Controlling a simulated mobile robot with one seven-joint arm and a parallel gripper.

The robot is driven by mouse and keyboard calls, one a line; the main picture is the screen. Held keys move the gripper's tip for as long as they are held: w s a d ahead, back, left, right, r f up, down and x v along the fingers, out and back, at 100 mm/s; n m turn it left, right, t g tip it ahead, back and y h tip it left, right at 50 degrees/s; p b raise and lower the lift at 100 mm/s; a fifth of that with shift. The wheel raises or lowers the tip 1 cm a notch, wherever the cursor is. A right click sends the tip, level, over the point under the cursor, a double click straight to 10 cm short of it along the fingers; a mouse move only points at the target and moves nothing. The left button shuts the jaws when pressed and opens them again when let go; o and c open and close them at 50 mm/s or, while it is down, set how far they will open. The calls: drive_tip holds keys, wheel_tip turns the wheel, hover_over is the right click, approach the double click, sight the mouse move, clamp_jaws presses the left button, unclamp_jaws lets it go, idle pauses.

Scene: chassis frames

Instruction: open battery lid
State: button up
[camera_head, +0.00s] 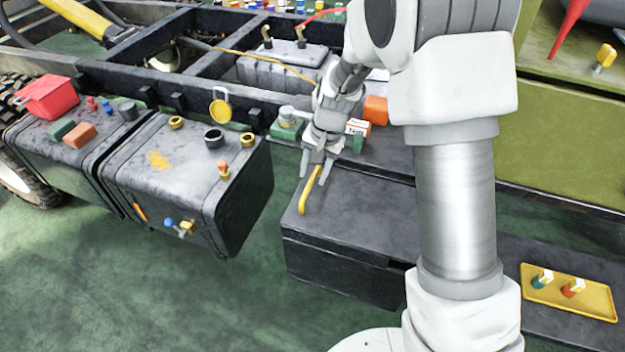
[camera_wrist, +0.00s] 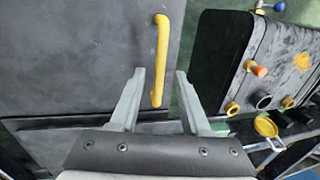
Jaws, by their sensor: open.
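The battery lid (camera_head: 345,215) is the flat dark top of the box in the middle, and it lies closed. A yellow bar handle (camera_head: 303,197) is fixed near its left edge. My gripper (camera_head: 314,178) is open just above the lid at the handle's far end. In the wrist view the lid (camera_wrist: 70,60) fills the left side, and the yellow handle (camera_wrist: 160,55) runs up and down. The fingertips of my gripper (camera_wrist: 160,72) stand on either side of the handle's line, with the handle between them. I cannot tell whether they touch it.
Dark tanks (camera_head: 190,170) with caps and valves stand to the left, across a gap showing green floor. A yellow tray (camera_head: 570,292) with two small valves lies at the right. Behind my gripper are an orange block (camera_head: 376,110) and the chassis frame.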

drive_tip(key=shift+a+f, duration=0.2)
drive_tip(key=shift+f, duration=0.8)
clamp_jaws()
idle(0.8)
